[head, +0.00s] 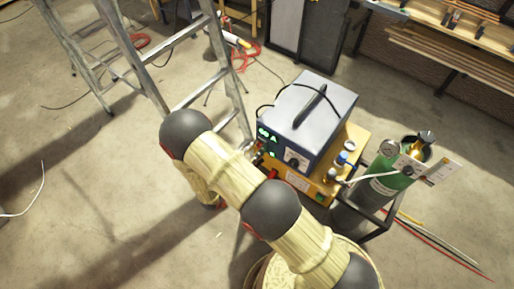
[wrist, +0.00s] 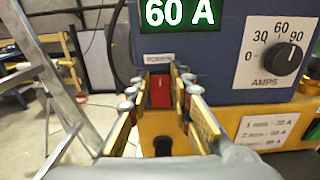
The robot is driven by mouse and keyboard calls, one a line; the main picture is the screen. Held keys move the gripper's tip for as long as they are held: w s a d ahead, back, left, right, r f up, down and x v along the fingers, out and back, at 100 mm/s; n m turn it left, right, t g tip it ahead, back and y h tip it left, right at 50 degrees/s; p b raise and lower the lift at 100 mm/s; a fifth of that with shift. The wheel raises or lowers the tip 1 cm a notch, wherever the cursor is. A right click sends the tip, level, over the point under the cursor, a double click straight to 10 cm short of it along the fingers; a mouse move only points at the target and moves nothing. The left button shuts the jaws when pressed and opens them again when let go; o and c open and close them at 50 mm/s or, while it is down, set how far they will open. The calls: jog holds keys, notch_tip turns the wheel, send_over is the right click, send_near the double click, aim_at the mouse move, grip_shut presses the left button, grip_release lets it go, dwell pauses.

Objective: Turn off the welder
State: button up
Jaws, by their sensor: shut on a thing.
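The welder (head: 312,112) is a blue-grey box with a black handle on a yellow base, and its front also shows in the wrist view (wrist: 225,62). Its green display (wrist: 180,13) is lit and reads 60 A. A red switch (wrist: 160,92) sits under a small label reading POWER. My gripper (wrist: 161,78) is shut on the red switch, with one finger on each side of it.
A green gas cylinder (head: 388,182) with gauges stands right of the welder on a dark cart frame. A metal stepladder (head: 160,95) stands close on the left. Red cables (head: 247,55) lie on the floor behind. The floor at far left is mostly clear.

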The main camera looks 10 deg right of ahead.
grip_shut()
jog(key=f+t+h+b, duration=0.1)
jog(key=b, duration=0.2)
jog(key=shift+s+a+f+b, duration=0.1)
jog(key=shift+b, duration=0.3)
jog(key=shift+a+t+h+b, duration=0.1)
jog(key=shift+t+h+b, duration=0.6)
jog(key=shift+b, duration=0.25)
jog(key=o, duration=0.6)
grip_release()
jog(key=shift+s, duration=0.1)
jog(key=v, duration=1.2)
jog(key=shift+r, duration=0.2)
jog(key=shift+f, duration=0.1)
